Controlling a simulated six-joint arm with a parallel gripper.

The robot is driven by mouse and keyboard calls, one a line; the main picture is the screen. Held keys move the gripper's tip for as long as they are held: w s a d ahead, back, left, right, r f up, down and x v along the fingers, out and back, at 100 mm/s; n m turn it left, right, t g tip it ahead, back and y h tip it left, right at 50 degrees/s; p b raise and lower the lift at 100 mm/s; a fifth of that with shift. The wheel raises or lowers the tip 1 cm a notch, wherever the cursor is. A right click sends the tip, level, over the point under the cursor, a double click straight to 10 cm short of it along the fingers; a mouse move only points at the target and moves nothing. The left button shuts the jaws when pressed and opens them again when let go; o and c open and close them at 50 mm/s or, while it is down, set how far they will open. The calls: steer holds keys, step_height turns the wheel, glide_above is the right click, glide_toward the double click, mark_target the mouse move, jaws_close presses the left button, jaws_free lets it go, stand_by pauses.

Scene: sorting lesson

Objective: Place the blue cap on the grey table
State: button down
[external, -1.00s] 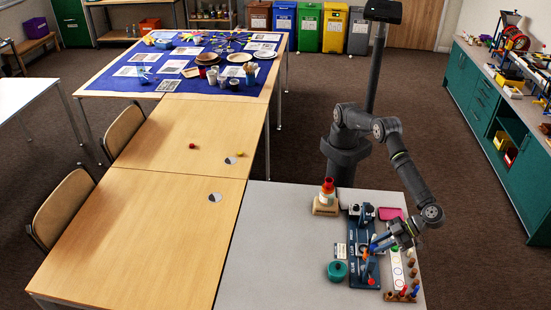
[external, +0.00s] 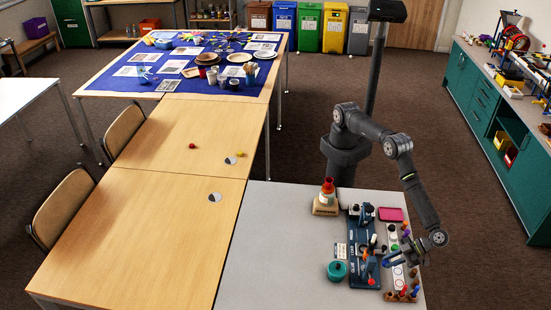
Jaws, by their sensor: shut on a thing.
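My gripper (external: 396,259) is low over the right part of the grey table (external: 262,252), beside the dark blue board (external: 358,240). It is shut. Blue shows at its fingertips, which I take for the blue cap (external: 391,260), but it is too small to tell its shape or how it is held. Whether it touches anything beneath is unclear. The gripper partly hides a white strip with coloured round spots (external: 398,273).
A teal round pot (external: 337,270) and a stacked cone toy (external: 327,197) stand left of the board. A pink tray (external: 390,214) lies behind. Pegs in a wooden rack (external: 402,296) are at the front right. The grey table's left half is clear.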

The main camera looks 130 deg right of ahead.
steer(key=shift+f, duration=2)
steer(key=shift+f, duration=0.1)
steer(key=c, duration=1.2)
jaws_free()
steer(key=shift+c, duration=0.2)
steer(key=shift+s+a+r, duration=0.15)
steer(key=shift+s+r, duration=0.05)
steer(key=shift+r, duration=0.05)
steer(key=v, duration=1.1)
steer(key=shift+s+a+r, duration=0.1)
steer(key=shift+s+r, duration=0.05)
